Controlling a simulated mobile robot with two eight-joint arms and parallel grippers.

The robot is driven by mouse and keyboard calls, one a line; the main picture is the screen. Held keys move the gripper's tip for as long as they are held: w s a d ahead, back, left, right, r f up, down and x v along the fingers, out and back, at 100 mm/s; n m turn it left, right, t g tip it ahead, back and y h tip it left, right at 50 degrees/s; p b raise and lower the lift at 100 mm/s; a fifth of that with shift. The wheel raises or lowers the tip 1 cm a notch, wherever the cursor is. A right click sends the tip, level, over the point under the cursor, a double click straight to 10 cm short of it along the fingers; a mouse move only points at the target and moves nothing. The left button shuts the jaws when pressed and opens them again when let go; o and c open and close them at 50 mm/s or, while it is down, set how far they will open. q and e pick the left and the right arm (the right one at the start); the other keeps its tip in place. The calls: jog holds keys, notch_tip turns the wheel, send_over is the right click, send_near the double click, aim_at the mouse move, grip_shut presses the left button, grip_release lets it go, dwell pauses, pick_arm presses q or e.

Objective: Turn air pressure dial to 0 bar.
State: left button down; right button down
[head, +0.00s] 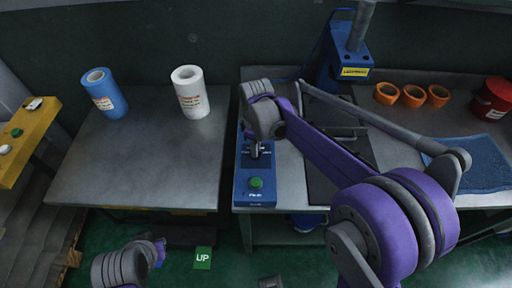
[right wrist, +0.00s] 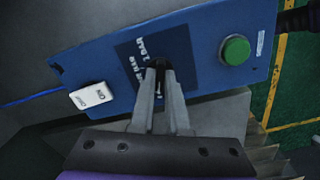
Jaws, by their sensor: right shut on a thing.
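The blue control box (head: 241,184) stands at the left front of the right-hand bench. It has a green button (head: 256,183). In the right wrist view the box (right wrist: 215,25) shows its green button (right wrist: 235,50), a white ON switch (right wrist: 91,94) and a dark dial panel with markings, one reading 2 BAR (right wrist: 152,50). My right gripper (right wrist: 160,78) is shut on the dial at that panel; its fingers hide most of the dial, so its setting cannot be read. In the head view my right gripper (head: 256,151) reaches down to the box. My left arm shows at lower left; its fingers do not.
A blue roll (head: 105,98) and a white roll (head: 191,98) stand on the left table (head: 130,160). Several orange rings (head: 413,96), a red container (head: 492,98) and a blue mat (head: 470,165) are on the right bench. A blue press (head: 345,65) stands behind.

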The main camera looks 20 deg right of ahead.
jog(key=c, duration=0.9)
grip_release()
notch_tip(320, 180, up, 11)
jog(key=shift+p, duration=0.4)
jog(key=shift+s, duration=0.1)
jog(key=s+d+f+m+t+p, duration=0.1)
jog(key=s+m, duration=0.4)
jog(key=s, duration=0.5)
jog(key=s+d+f+m+t+p, duration=0.1)
jog(key=s+d+f+m+t, duration=0.2)
jog(key=s, duration=0.7)
notch_tip(320, 180, down, 3)
jog(key=shift+s+d+r+m+t, duration=0.1)
jog(key=shift+s+d+m+t, duration=0.1)
jog(key=shift+m+t, duration=0.75)
